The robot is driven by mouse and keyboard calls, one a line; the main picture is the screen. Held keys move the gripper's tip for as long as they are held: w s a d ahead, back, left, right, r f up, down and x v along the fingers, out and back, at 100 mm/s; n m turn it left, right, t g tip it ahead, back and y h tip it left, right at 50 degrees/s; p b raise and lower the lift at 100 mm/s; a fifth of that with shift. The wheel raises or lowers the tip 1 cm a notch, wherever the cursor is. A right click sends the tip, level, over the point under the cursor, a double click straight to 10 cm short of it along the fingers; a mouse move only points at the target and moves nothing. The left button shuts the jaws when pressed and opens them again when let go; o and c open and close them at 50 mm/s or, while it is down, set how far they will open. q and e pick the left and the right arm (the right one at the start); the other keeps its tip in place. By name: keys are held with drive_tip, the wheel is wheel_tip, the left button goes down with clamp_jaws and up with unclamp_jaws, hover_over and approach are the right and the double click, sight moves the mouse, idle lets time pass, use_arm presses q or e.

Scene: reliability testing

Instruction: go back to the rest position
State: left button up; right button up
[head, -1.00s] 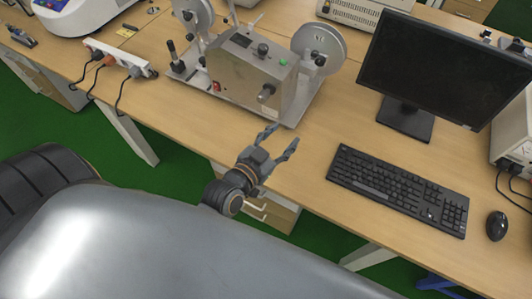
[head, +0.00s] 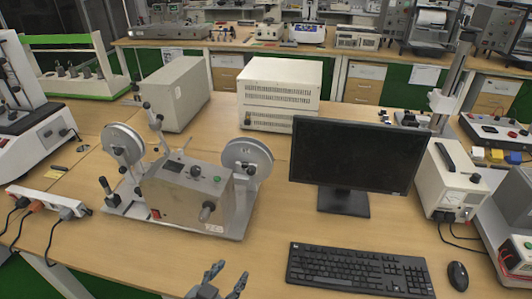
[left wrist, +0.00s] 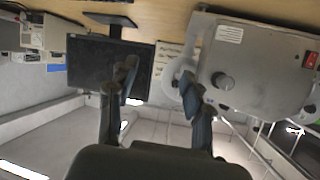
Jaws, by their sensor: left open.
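My left gripper (head: 229,273) shows at the bottom edge of the head view, in front of the reel machine and left of the keyboard. Its two fingers are apart, and nothing is between them. In the left wrist view the open fingers of the left gripper (left wrist: 158,75) show empty, with the monitor (left wrist: 88,62) behind on the left and the metal box of the reel machine (left wrist: 255,65) on the right. Most of the left arm is out of the head view. My right gripper is in neither view.
On the wooden table (head: 265,225) stand the reel machine (head: 185,190), monitor (head: 355,155), keyboard (head: 358,270), mouse (head: 458,276) and power strip (head: 48,201). Pale boxes (head: 280,88) stand behind. Instruments crowd the right side. Bare table lies between the reel machine and the keyboard.

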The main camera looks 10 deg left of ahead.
use_arm(q)
drive_tip(key=s+a+f+n+g+y, duration=0.1)
drive_tip(key=s+a+f+g, duration=0.15)
drive_tip(key=s+g, duration=0.4)
drive_tip(key=s+a+f+n+g+y, duration=0.1)
drive_tip(key=s+a+g+y, duration=0.15)
drive_tip(key=s, duration=0.65)
wheel_tip(320, 180, down, 27)
drive_tip(key=s+g, duration=0.2)
drive_tip(key=s+a+f, duration=0.3)
drive_tip(key=s+f, duration=1.2)
drive_tip(key=s, duration=0.1)
drive_tip(key=shift+s+a+f+g, duration=0.15)
drive_tip(key=shift+f+g, duration=0.25)
